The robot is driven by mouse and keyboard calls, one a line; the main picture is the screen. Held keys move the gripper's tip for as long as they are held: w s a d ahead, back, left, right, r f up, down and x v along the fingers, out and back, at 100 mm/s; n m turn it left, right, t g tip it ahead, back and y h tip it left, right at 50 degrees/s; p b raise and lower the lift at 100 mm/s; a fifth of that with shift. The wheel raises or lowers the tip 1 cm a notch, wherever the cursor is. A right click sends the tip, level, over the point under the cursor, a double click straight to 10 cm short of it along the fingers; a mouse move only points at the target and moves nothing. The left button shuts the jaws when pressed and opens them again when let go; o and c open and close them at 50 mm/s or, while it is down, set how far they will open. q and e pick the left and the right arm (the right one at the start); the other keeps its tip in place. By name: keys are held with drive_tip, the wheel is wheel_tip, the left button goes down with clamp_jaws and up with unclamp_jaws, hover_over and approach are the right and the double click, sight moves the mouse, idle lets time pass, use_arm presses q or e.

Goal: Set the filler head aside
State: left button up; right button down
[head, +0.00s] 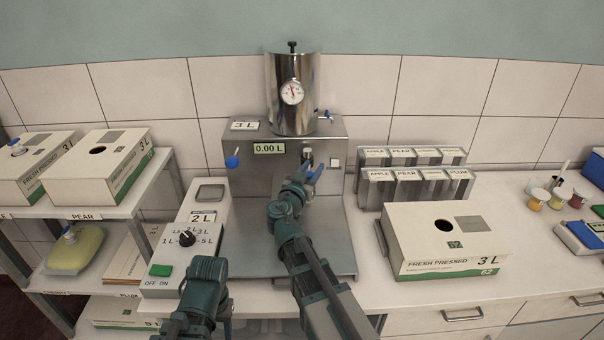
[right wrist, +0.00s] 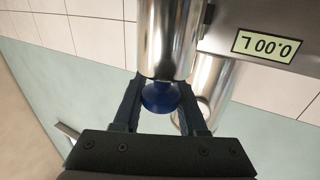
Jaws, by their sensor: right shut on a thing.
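The filler machine (head: 245,214) stands at the back wall with a steel tank (head: 284,112) and gauge on top and a 0.00 L display (head: 269,148). My right gripper (head: 312,172) is at the machine's front, just right of the display. In the right wrist view, its fingers (right wrist: 160,108) are shut on the filler head (right wrist: 165,40), a shiny steel cylinder with a blue end between the fingers. In the head view the gripper mostly hides the head, so I cannot tell whether it still touches the machine.
An open-holed 3 L carton (head: 445,262) stands on the counter at right, before a rack of fruit labels (head: 415,188). A dial box (head: 186,245) stands left of the machine. A shelf at left holds cartons (head: 100,168). The steel plate below the gripper looks bare.

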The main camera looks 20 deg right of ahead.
drive_tip(key=w+d+n+t+y, duration=0.1)
drive_tip(key=d+n+t+y, duration=0.3)
drive_tip(key=d+n+y, duration=0.4)
drive_tip(key=shift+d+y, duration=1.45)
drive_tip(key=shift+y, duration=0.65)
drive_tip(key=shift+w+d, duration=0.1)
drive_tip(key=shift+w, duration=0.05)
drive_tip(key=shift+c, duration=2.3)
unclamp_jaws()
